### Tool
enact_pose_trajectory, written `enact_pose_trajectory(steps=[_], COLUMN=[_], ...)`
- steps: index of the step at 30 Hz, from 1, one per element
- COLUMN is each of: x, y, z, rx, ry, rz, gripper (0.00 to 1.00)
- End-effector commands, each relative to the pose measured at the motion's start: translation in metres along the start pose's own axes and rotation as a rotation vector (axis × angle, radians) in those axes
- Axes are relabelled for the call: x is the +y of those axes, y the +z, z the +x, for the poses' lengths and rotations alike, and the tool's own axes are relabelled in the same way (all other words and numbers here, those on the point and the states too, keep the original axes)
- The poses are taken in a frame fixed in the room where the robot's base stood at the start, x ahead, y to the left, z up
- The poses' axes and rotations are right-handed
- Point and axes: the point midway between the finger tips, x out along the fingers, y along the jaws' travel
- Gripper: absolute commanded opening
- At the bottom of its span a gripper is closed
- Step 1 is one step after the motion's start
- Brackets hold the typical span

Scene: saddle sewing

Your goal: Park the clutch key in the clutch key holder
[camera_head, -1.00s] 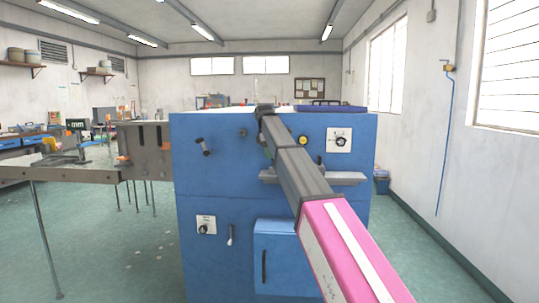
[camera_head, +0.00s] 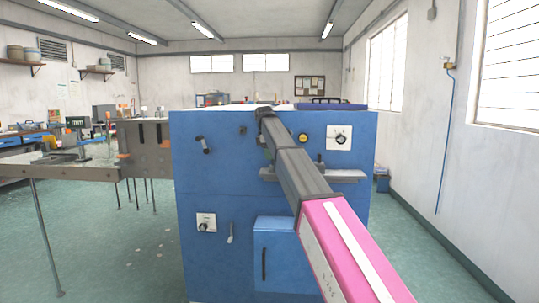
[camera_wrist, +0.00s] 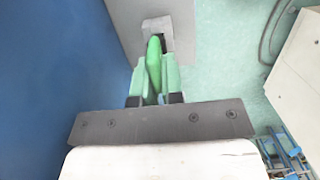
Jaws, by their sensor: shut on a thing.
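The clutch key (camera_wrist: 154,62) has a rounded green handle and sits between the pale green fingers of my gripper (camera_wrist: 154,80), which is shut on it. Its far end is over a light grey block with a dark opening (camera_wrist: 158,24), which looks like the clutch key holder. I cannot tell whether the key is inside the opening or just above it. In the head view my grey and pink arm hides most of the gripper and the key.
The grey ledge (camera_head: 345,176) sticks out from the front of the blue machine (camera_head: 215,170), and its flat top also shows in the wrist view (camera_wrist: 125,20). A blue face stands close on the left in the wrist view. A grey workbench (camera_head: 100,174) is left of the machine.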

Motion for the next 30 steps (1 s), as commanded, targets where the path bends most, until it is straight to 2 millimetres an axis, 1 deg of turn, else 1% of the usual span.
enact_pose_trajectory(steps=[30], x=[0.000], y=[-0.002], z=[0.017], rx=[0.000], ry=[0.001], rz=[0.000], gripper=[0.00])
